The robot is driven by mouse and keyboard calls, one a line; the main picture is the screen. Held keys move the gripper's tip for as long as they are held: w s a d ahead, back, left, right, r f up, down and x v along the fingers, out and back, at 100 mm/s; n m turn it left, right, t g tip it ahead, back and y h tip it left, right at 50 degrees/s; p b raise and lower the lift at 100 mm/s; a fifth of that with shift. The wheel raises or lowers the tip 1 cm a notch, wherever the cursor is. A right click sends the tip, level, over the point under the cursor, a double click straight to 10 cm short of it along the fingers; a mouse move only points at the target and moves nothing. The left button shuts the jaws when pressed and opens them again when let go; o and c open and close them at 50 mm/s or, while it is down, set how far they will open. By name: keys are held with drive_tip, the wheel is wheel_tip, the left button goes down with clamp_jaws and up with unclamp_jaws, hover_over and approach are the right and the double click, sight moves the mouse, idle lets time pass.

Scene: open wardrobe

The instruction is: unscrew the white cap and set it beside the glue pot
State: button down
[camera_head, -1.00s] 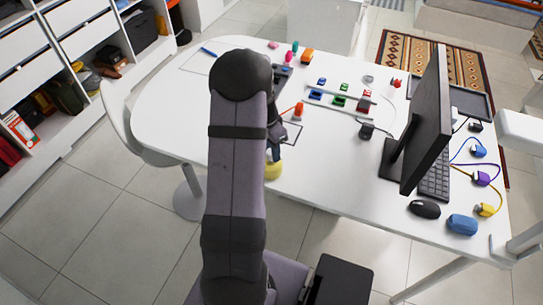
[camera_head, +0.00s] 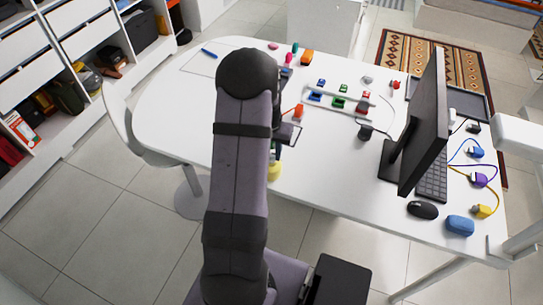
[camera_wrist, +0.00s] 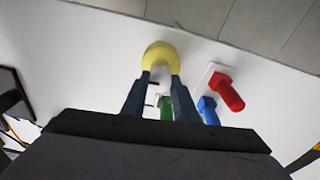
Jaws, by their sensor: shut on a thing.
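The yellow glue pot (camera_head: 274,171) stands near the table's front edge, partly hidden by my arm. In the wrist view the yellow pot (camera_wrist: 160,55) shows just beyond my fingertips. My gripper (camera_wrist: 160,84) points down over the table, its two dark fingers shut on the pale white cap (camera_wrist: 160,74) between them. The cap lies in line with the pot in this view, and I cannot tell whether they still touch. In the head view my arm hides the cap and most of my gripper.
In the wrist view, a red bolt-like piece (camera_wrist: 226,92), a blue piece (camera_wrist: 207,109) and a green piece (camera_wrist: 166,107) lie close by. Behind are small coloured blocks. A monitor (camera_head: 424,120) and keyboard (camera_head: 431,183) stand at right.

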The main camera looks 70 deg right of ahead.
drive_tip(key=n, duration=0.7)
drive_tip(key=shift+t+b, duration=0.3)
drive_tip(key=shift+t, duration=0.1)
drive_tip(key=n, duration=0.3)
drive_tip(key=shift+y+b, duration=0.3)
drive_tip(key=shift+b, duration=0.05)
